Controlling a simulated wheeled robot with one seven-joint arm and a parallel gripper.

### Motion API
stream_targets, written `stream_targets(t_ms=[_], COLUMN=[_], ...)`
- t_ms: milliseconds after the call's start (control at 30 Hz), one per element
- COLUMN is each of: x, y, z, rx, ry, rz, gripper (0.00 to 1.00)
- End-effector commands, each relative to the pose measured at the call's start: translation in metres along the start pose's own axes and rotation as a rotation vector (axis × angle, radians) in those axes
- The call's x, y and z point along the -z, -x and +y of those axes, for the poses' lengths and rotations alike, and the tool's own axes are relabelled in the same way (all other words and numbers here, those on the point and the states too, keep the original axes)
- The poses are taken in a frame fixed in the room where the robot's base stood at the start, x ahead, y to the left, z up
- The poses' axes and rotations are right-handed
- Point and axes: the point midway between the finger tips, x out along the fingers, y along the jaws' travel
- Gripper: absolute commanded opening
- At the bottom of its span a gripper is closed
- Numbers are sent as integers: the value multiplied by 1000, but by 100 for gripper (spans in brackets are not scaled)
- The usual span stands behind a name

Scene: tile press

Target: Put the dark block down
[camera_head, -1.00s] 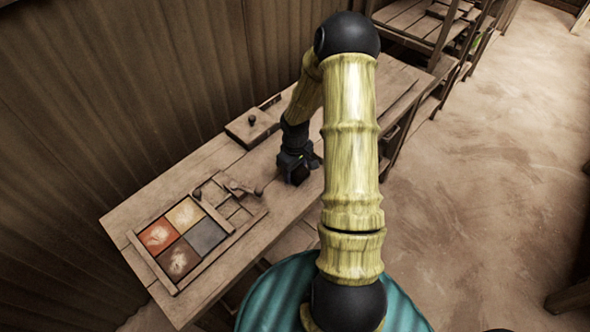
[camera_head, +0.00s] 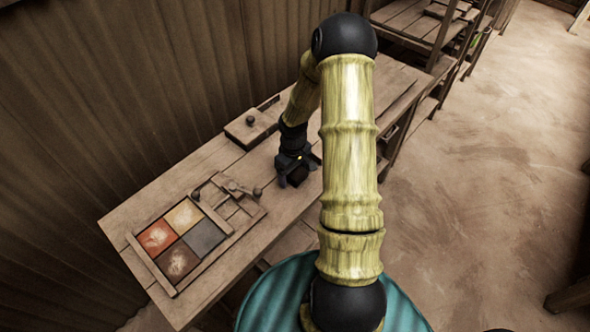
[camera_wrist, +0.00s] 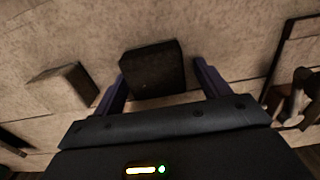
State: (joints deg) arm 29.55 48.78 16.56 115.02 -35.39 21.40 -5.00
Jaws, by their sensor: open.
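The dark block (camera_wrist: 152,68) is between the two fingers of my gripper (camera_wrist: 160,72) in the wrist view. The fingers are spread, with a gap on each side of the block. The block appears to rest on the wooden bench top. In the head view my gripper (camera_head: 291,173) is low over the middle of the bench (camera_head: 215,158), with the dark block (camera_head: 299,176) partly hidden beneath it.
A tile frame (camera_head: 138,258) with coloured squares and a wooden press with a lever (camera_head: 240,190) stand left of my gripper. A wooden box with a knob (camera_head: 250,122) is behind. A small wooden block (camera_wrist: 62,88) shows in the wrist view.

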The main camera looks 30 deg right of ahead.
Motion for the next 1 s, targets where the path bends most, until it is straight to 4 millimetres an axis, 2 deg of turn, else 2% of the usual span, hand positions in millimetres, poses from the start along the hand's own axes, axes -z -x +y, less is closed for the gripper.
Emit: stream_targets(t_ms=[167, 500, 600, 767, 1000], x=[0, 0, 0, 0, 0], y=[24, 93, 109, 121, 122], z=[2, 3, 3, 3, 3], rx=[-3, -7, -7, -6, -5], ry=[-1, -3, -3, -2, -2], rz=[1, 5, 4, 4, 3], gripper=[76, 76, 76, 76, 76])
